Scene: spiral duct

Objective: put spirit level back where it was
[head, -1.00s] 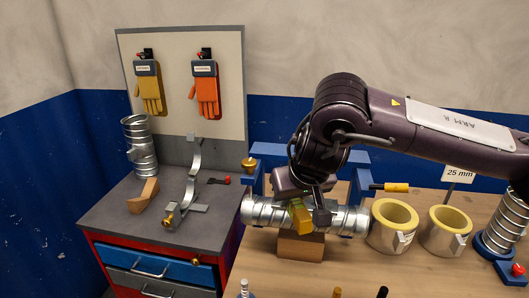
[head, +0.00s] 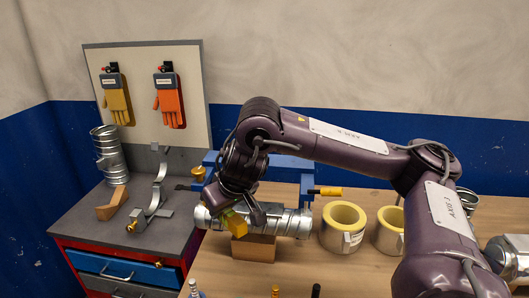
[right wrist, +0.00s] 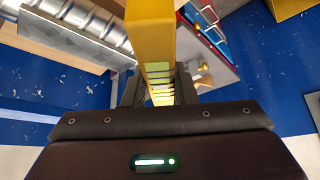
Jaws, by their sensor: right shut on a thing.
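The spirit level is a yellow bar (head: 235,222), seen foreshortened in the head view. My right gripper (head: 243,210) is shut on it, near the left part of the ribbed metal duct (head: 285,222). I cannot tell whether the level touches the duct. In the right wrist view the yellow bar (right wrist: 152,40) runs up out of the picture from between the fingers of my right gripper (right wrist: 160,92), and the duct (right wrist: 85,18) lies at upper left. My left gripper is not in view.
The duct rests on a brown block (head: 253,248) on the wooden bench (head: 345,275). Yellow-lined rings (head: 343,228) stand to its right, a blue frame (head: 270,160) behind. A grey-topped drawer cabinet (head: 95,225) stands left, with an elbow strip and wooden piece. Bottle tops show at the front edge.

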